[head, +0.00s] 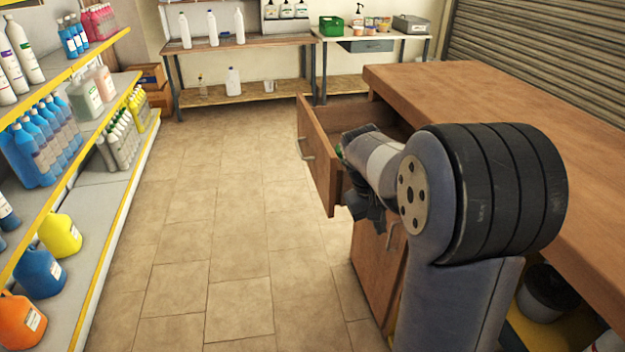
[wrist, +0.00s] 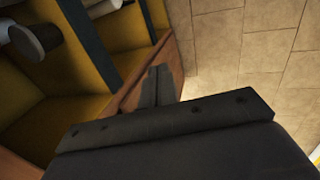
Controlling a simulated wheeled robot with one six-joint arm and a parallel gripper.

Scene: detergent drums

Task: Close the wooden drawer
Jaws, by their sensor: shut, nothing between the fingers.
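The wooden drawer (head: 318,160) stands pulled out from the wooden counter (head: 500,100) in the head view. Its front panel faces left, with a metal handle on it, and part of its inside shows behind the panel. My gripper (head: 372,208) is at the drawer's near side, low and to the right of the front panel. My arm hides part of the drawer's near side. In the wrist view my gripper (wrist: 156,86) is shut and empty, with its fingertips close to a brown wooden panel. I cannot tell whether they touch it.
A shelf of bottles and jugs (head: 60,240) runs along the left. The tiled floor (head: 220,210) between it and the counter is clear. Tables with bottles (head: 245,42) stand at the back. A dark bucket (head: 545,290) sits under the counter at the right.

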